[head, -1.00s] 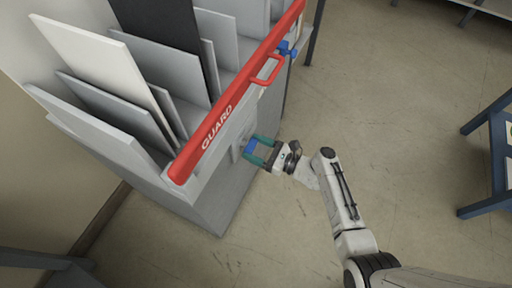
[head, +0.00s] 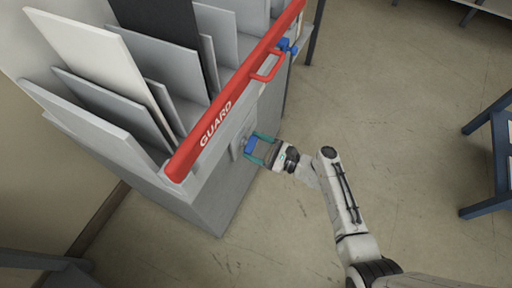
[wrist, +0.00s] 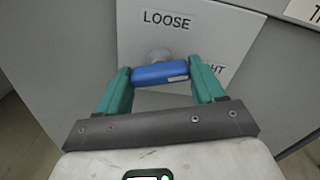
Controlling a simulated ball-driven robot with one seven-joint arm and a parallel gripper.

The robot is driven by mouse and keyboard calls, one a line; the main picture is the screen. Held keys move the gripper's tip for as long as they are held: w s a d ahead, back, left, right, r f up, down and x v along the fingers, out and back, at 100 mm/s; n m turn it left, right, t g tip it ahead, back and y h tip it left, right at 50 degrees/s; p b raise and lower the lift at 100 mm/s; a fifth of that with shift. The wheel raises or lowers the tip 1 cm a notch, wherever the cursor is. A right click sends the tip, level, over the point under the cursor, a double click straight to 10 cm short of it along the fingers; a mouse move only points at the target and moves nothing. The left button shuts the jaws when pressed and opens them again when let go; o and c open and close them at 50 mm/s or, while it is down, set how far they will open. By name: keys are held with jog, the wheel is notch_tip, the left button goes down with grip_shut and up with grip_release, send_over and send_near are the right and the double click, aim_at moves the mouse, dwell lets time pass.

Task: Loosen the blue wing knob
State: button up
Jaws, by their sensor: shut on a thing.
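The blue wing knob (head: 250,145) is on the front face of the grey machine, below the red guard bar (head: 232,104). In the wrist view its bar (wrist: 160,73) lies almost level, slightly tilted, in front of a pale round boss. My gripper (head: 254,147) is shut on the knob, with a teal finger at each end of the bar. The gripper also shows in the wrist view (wrist: 161,76). A plate behind the knob has a "LOOSE" label (wrist: 166,19) above it. A second label at the right is partly hidden, with only "HT" readable.
Another blue fitting (head: 288,47) is near the bar's far end. Several panels stand in the machine (head: 201,200). A blue stand (head: 490,150) is at the right. The floor between is clear.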

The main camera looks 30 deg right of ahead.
jog(key=shift+f+n+b, duration=0.15)
jog(key=shift+n+b, duration=4.35)
jog(key=shift+n, duration=2.4)
jog(key=o, duration=1)
jog(key=shift+o, duration=0.2)
